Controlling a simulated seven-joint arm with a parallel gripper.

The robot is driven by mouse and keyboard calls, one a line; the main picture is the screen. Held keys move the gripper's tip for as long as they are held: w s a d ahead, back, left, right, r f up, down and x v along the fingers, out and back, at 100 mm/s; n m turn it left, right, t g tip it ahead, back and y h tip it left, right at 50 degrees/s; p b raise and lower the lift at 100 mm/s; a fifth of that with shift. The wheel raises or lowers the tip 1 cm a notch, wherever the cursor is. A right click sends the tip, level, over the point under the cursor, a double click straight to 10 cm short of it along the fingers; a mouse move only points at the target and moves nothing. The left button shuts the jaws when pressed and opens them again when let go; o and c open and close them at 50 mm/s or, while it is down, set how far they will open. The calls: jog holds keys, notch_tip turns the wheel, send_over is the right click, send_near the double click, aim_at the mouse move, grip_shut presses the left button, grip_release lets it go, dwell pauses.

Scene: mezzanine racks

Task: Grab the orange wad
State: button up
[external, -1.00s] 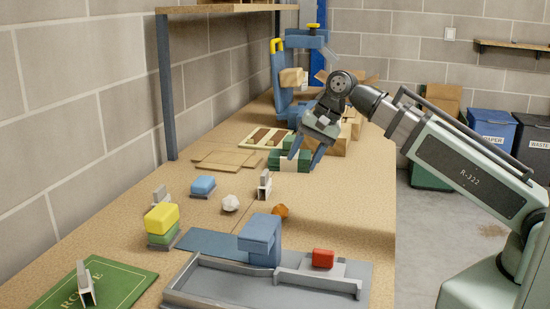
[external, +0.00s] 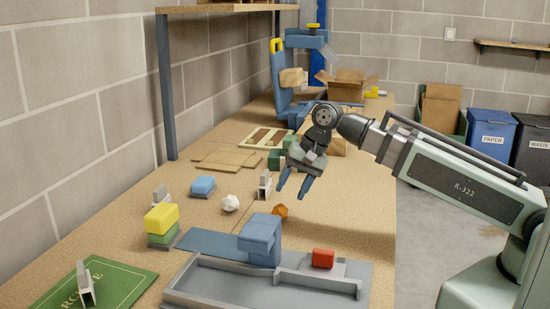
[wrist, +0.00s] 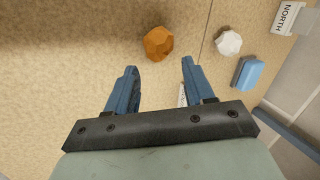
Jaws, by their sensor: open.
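The orange wad (external: 281,211) is a small crumpled ball on the table, just behind the grey tray fixture in the external view. In the wrist view the orange wad (wrist: 158,42) lies beyond my fingertips, between their lines and slightly nearer the left finger. My gripper (external: 292,192) is open and empty, pointing down above the table, close to the wad but apart from it. Its two blue fingers also show in the wrist view (wrist: 160,70). A white wad (external: 230,203) sits to the left of the orange one.
A grey tray fixture with a blue block (external: 260,235) and a red block (external: 323,258) stands in front. A small sign holder (external: 265,184) and a blue sponge-like block (external: 202,186) are nearby. Green boxes (external: 280,157) stand behind my gripper. Table around the wad is mostly clear.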

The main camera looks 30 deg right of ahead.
aim_at(284, 204)
jog(key=shift+a+f, duration=0.1)
jog(key=shift+f, duration=0.2)
jog(key=shift+x, duration=2.55)
jog(key=shift+s+a+r, duration=0.1)
jog(key=shift+s+a, duration=0.05)
jog(key=shift+s, duration=0.05)
jog(key=c, duration=0.7)
jog(key=shift+r, duration=0.1)
